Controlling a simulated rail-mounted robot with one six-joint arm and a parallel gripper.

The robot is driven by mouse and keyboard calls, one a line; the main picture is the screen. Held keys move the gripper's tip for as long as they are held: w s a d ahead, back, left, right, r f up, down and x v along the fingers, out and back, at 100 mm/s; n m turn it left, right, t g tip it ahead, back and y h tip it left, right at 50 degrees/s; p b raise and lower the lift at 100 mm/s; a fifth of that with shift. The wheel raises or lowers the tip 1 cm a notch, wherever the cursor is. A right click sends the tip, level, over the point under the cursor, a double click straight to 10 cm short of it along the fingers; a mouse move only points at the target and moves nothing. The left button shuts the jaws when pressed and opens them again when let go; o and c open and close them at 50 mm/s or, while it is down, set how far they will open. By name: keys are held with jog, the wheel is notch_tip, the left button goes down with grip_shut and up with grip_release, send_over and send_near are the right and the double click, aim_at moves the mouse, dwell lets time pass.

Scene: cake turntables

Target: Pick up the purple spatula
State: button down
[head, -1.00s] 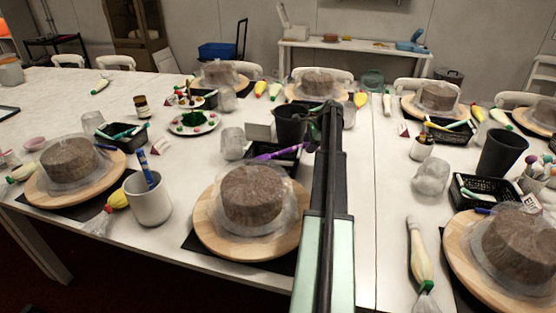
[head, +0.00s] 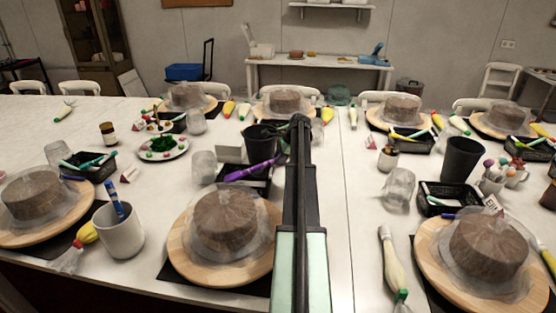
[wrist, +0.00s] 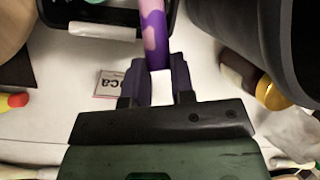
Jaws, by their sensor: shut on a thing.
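The purple spatula (head: 250,172) lies at a slant over the black basket (head: 262,186) behind the middle cake, its right end by my arm. In the wrist view the purple and pink handle (wrist: 152,35) runs down between my fingers. My gripper (wrist: 157,72) is shut on the handle end. In the head view my own arm partly hides the gripper. I cannot tell whether the spatula is clear of the basket.
A dark cup (head: 258,145) stands close behind the basket and looms in the wrist view (wrist: 270,40). A wrapped cake (head: 224,222) on a wooden turntable is in front. A white mug (head: 120,232) holds a blue pen. A small card (wrist: 118,84) lies below the gripper.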

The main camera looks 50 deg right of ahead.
notch_tip(320, 180, up, 18)
jog(key=p, duration=1.6)
jog(key=shift+p, duration=0.3)
jog(key=shift+f, duration=0.15)
